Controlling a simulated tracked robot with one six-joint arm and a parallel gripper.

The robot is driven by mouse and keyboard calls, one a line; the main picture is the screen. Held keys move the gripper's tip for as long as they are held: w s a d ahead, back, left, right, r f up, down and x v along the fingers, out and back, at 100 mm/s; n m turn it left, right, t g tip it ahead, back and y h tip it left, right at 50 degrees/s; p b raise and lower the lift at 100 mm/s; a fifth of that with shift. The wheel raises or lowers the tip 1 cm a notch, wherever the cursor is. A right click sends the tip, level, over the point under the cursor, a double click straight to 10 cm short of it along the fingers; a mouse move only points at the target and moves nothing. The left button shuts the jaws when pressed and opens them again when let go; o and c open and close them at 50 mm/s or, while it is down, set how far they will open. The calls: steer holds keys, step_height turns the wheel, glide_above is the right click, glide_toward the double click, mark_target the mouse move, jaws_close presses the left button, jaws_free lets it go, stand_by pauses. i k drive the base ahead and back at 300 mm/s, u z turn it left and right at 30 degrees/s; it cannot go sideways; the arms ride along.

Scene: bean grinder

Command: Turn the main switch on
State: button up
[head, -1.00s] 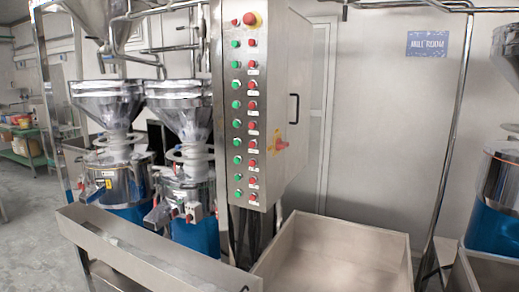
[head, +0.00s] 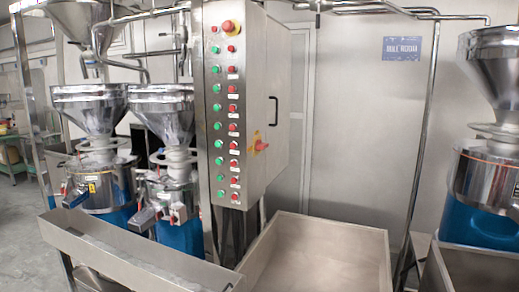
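The steel control cabinet (head: 262,90) stands upright near the middle of the head view. Its narrow left face carries a column of green buttons and a column of red buttons, with a red emergency button (head: 228,27) on yellow at the top. On its wide right face, a red rotary switch (head: 262,147) sits on a yellow plate, below a black door handle (head: 274,111). I take this red and yellow switch to be the main switch. Its exact setting is too small to read. My gripper is not in view.
An empty steel bin (head: 318,250) stands in front of the cabinet, with a long steel trough (head: 130,250) to its left. Grinders with steel hoppers (head: 162,112) stand left, another grinder (head: 487,180) right. A vertical pipe (head: 425,130) rises right of the cabinet.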

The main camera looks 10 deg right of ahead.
mark_target(261, 145)
steer(key=u, duration=0.3)
steer(key=i, duration=0.4)
steer(key=u, duration=0.55)
steer(key=i, duration=0.85)
steer(key=z, duration=0.1)
